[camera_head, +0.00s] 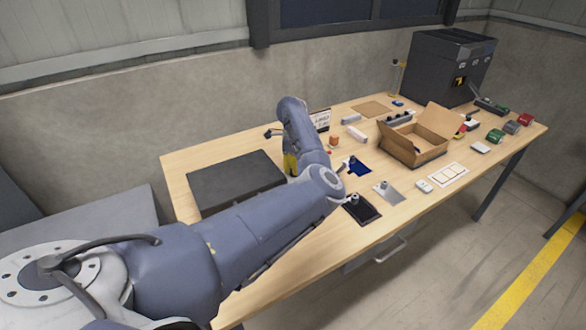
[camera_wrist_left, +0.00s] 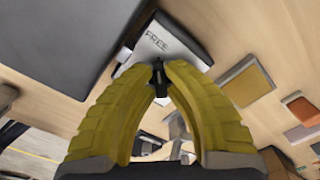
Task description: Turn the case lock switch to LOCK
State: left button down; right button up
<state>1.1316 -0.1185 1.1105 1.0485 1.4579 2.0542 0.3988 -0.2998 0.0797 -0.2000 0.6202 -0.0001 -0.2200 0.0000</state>
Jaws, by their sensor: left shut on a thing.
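The case lock switch is a small black lever (camera_wrist_left: 158,72) on a pale grey box (camera_wrist_left: 165,42) with the word FREE printed on its top. My left gripper (camera_wrist_left: 160,68) has its two yellow fingers closed together at the tips, with the lever pinched between them. In the head view, my left gripper (camera_head: 290,164) shows as a bit of yellow beside a dark grey slab (camera_head: 235,182). There my forearm and wrist cover the switch box. The side of the box facing LOCK cannot be read. My right gripper is not in view.
An open cardboard box (camera_head: 414,135) stands mid-table, with small dark and white parts around it. A black machine (camera_head: 447,68) stands at the far end. An orange part (camera_head: 333,140) and a sign (camera_head: 321,118) are close to my left wrist.

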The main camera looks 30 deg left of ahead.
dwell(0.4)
pick_arm(q)
jog(key=m, duration=0.4)
jog(key=shift+w+m, duration=0.1)
jog(key=shift+m, duration=0.2)
jog(key=m, duration=0.4)
jog(key=shift+w+m, duration=0.1)
jog(key=shift+m, duration=0.2)
jog(key=m, duration=0.4)
jog(key=shift+w+d+m, duration=0.1)
jog(key=shift+m, duration=0.2)
jog(key=shift+d+m, duration=0.1)
jog(key=shift+m, duration=1.9)
jog(key=c, duration=1.5)
grip_release()
jog(key=shift+o, duration=0.2)
